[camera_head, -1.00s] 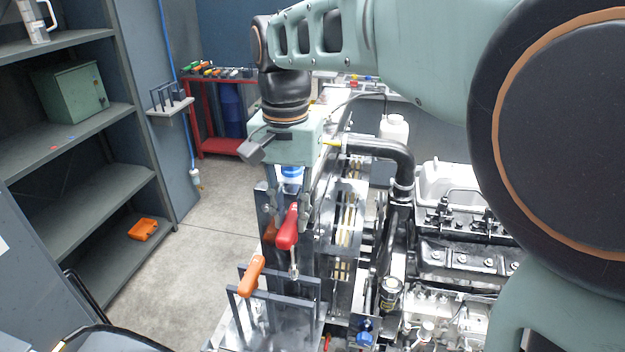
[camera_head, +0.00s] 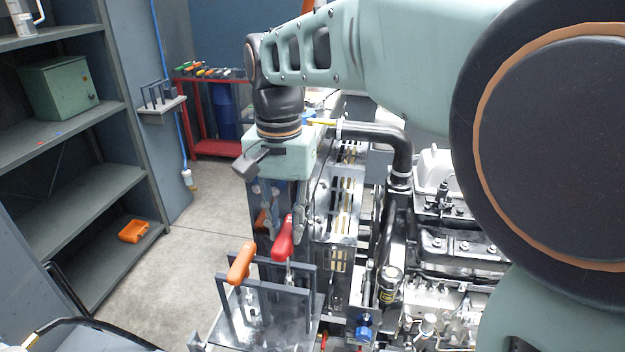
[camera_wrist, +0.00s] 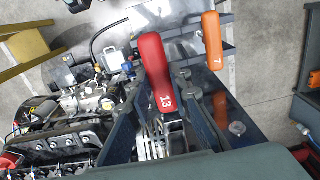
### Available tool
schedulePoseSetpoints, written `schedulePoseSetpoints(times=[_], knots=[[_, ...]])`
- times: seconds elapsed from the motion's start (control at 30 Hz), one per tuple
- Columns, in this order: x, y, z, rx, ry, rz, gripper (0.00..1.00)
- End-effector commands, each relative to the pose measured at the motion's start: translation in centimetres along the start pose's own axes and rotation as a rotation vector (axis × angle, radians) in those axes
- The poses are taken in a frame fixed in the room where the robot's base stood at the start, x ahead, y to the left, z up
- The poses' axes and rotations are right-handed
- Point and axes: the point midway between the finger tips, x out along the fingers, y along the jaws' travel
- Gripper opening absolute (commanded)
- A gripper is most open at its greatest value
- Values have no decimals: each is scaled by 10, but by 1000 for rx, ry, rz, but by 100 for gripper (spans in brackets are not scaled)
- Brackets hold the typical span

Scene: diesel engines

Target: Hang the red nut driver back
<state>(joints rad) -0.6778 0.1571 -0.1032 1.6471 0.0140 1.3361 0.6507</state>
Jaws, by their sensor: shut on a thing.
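The red nut driver (camera_head: 283,239) hangs handle up, shaft down, in my gripper (camera_head: 284,224). My gripper's fingers are shut on its handle; the wrist view shows the red handle (camera_wrist: 155,70), marked 13, between the fingers. The grey rack (camera_head: 222,302) is a metal plate with upright frames. The orange nut driver (camera_head: 241,263) stands tilted at the rack's left; its handle also shows in the wrist view (camera_wrist: 213,40), marked 7. The red driver is just right of the orange one, its shaft overlapping the rack's back bars. I cannot tell whether the shaft touches the rack.
The diesel engine (camera_head: 430,275) fills the right side, with a black hose (camera_head: 385,133) above it. A grey shelf unit (camera_head: 90,190) stands at the left. A red cart (camera_head: 215,148) with tools is at the back. Floor between shelf and rack is clear.

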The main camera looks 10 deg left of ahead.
Motion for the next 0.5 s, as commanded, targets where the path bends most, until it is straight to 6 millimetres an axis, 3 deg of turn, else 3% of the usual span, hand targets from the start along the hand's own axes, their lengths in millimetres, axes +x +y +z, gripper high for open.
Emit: schedulePoseSetpoints(times=[0.5], knots=[[50,0,0,1,0,0,0]])
